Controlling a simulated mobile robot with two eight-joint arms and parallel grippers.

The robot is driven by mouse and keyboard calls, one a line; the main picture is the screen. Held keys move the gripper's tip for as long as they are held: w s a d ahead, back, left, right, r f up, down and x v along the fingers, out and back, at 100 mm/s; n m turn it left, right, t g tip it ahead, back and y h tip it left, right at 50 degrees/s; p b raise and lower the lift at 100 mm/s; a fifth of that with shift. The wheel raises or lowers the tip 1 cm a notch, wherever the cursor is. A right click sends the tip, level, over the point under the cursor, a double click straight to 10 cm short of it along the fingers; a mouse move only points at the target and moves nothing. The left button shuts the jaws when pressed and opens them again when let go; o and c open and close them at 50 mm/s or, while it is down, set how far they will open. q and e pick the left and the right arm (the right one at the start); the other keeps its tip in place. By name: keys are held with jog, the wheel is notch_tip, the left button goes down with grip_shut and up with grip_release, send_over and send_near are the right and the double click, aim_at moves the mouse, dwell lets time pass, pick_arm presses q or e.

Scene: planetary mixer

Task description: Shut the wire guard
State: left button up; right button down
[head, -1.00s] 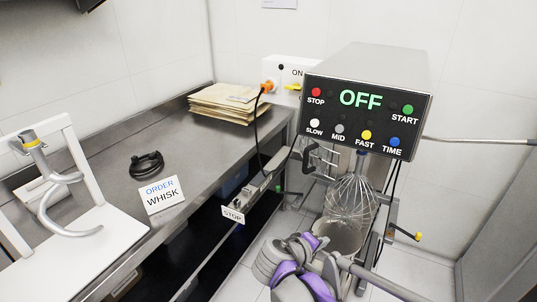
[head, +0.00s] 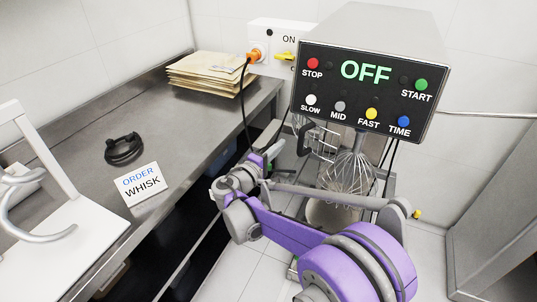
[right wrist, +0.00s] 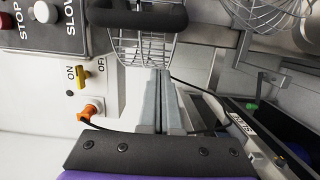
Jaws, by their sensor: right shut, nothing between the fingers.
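The wire guard (head: 323,144) stands swung out at the left of the mixer, below the control panel, leaving the whisk exposed. Its black handle (head: 305,138) is on its left side. In the right wrist view, the guard's wires (right wrist: 150,48) and handle (right wrist: 135,17) are just beyond the fingertips. My right gripper (head: 276,134) is left of the guard, partly hidden by its own wrist. In the right wrist view its fingers (right wrist: 154,74) are together and empty, pointing at the guard. I see no clear contact. My left gripper is out of view.
The mixer panel (head: 365,88) reads OFF. The wire whisk (head: 348,178) hangs over the bowl (head: 330,216). A wall switch box (head: 283,45) with an orange plug is behind. The steel counter (head: 200,130) holds papers (head: 208,72), a black cable (head: 123,149) and an ORDER WHISK card (head: 141,184).

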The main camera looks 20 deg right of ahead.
jog(key=s+d, duration=0.2)
jog(key=s, duration=0.1)
jog(key=shift+d, duration=0.1)
jog(key=shift+s, duration=0.15)
dwell(0.4)
